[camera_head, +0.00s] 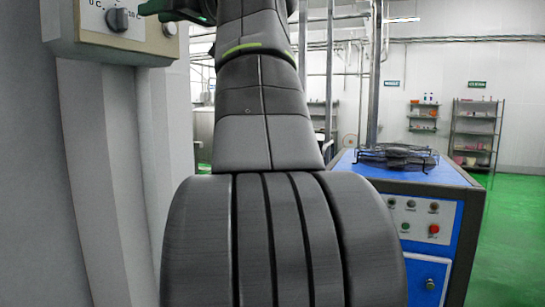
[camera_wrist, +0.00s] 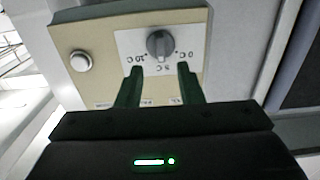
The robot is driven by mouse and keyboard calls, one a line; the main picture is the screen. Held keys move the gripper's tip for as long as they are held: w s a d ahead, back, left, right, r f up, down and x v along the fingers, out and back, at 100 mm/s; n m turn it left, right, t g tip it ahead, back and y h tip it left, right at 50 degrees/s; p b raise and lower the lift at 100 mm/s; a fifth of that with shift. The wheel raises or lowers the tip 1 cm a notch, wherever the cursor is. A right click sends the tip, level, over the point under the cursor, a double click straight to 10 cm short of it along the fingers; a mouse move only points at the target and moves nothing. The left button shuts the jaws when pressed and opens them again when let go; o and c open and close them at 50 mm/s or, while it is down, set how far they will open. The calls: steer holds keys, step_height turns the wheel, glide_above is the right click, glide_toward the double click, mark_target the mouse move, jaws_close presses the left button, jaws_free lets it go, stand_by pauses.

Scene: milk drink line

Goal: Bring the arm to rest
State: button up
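My gripper (camera_wrist: 160,68) shows in the wrist view with two dark green fingers spread apart and nothing between them. The fingertips lie just below a grey dial knob (camera_wrist: 160,43) in the picture, apart from it as far as I can see. The knob sits on a white label with 0, 5 and 10 C marks, on a beige control box (camera_wrist: 75,35). In the head view my arm reaches up from the bottom middle, and its green end is at the top beside the same box (camera_head: 65,45). The fingertips are hard to make out there; the knob (camera_head: 117,20) is visible.
A round button (camera_wrist: 80,61) is on the box, beside the knob. A grey wall or cabinet (camera_head: 30,180) fills the left of the head view. A blue-and-white machine (camera_head: 445,215) with buttons stands right. Shelves (camera_head: 475,135) stand far back; green floor (camera_head: 505,250) is open at right.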

mark_target(125, 20)
steer(key=shift+b+v, duration=0.55)
steer(key=shift+v, duration=2.5)
steer(key=p+x, duration=0.3)
steer(key=x, duration=1.1)
steer(key=shift+a+r, duration=0.1)
steer(key=shift+a, duration=0.1)
steer(key=m, duration=0.1)
steer(key=m+p, duration=0.1)
steer(key=shift+s+d+m, duration=0.15)
steer(key=shift+d+m, duration=0.1)
steer(key=shift+m, duration=0.15)
steer(key=m, duration=0.2)
steer(key=shift+a+m+p, duration=0.1)
steer(key=shift+m+p, duration=0.2)
steer(key=shift+p, duration=0.1)
steer(key=shift+m+p, duration=0.35)
steer(key=shift+m, duration=1.15)
